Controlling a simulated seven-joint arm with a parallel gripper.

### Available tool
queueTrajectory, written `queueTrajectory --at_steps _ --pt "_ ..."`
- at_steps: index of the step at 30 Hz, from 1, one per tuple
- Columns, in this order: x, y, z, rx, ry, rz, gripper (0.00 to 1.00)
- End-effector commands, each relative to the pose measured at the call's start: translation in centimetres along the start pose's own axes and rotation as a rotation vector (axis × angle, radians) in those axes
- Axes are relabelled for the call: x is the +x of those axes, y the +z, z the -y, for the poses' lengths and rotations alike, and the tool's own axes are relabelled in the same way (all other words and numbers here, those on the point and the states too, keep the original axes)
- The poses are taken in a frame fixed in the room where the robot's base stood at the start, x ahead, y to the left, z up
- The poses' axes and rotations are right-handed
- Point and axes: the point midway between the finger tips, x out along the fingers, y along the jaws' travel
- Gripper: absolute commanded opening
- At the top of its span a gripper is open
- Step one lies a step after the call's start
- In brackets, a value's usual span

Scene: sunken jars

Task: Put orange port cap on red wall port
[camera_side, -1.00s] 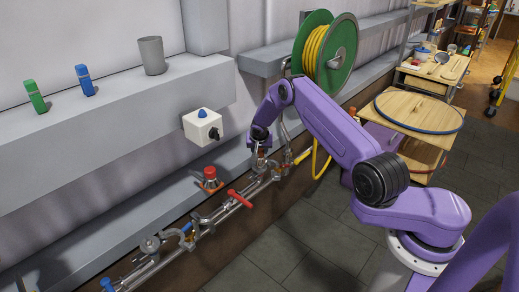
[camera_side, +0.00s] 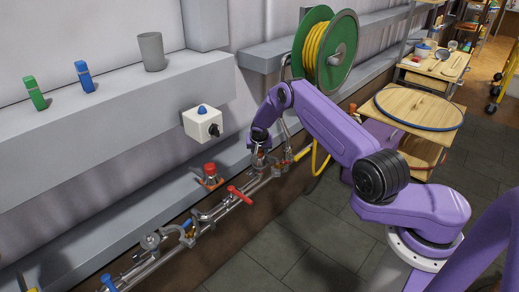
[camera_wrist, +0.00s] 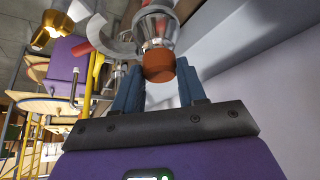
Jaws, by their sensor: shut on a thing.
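The orange port cap (camera_wrist: 158,66) shows in the wrist view as an orange-brown cylinder between my two fingers, against a shiny metal fitting (camera_wrist: 157,28). My gripper (camera_wrist: 158,88) is shut on it. In the side view my gripper (camera_side: 259,155) is low by the wall, at the pipe run, and my wrist partly hides what it holds. A red-topped metal port (camera_side: 209,171) on an orange base stands on the lower ledge, to the left of my gripper and apart from it. I cannot tell whether the cap is seated on the fitting or only near it.
A metal pipe run (camera_side: 208,217) with a red lever (camera_side: 241,195) and clamps lies along the ledge front. A white box (camera_side: 202,123) with a blue button is above. A green hose reel (camera_side: 330,52) and a wooden cart (camera_side: 418,108) stand behind. The floor is clear.

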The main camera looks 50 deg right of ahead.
Motion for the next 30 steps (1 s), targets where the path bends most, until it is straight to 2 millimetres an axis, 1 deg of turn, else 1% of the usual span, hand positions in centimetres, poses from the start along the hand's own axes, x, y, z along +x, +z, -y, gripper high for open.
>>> queueTrajectory --at_steps 7,8,9,10,11,17,18,19,20,26,30 --pt "0.15 0.02 0.03 0.000 -0.001 -0.002 0.04" --pt "0.15 0.03 0.03 0.000 -0.001 -0.001 0.44" --pt "0.15 0.02 0.03 0.000 -0.001 -0.001 0.57" --pt "0.15 0.03 0.03 0.000 -0.001 -0.001 0.67" --pt "0.15 0.03 0.02 0.000 -0.001 -0.001 0.70" --pt "0.17 0.07 0.00 0.000 0.000 -0.001 0.70" --pt "0.20 0.14 -0.02 0.000 0.000 0.001 0.83" --pt "0.20 0.14 -0.02 0.000 0.000 0.001 0.93" --pt "0.20 0.14 -0.02 0.000 0.000 0.001 1.00" --pt "0.17 0.10 -0.02 0.000 0.000 0.000 1.00" --pt "-0.66 -0.45 0.01 0.001 -0.001 -0.001 1.00"
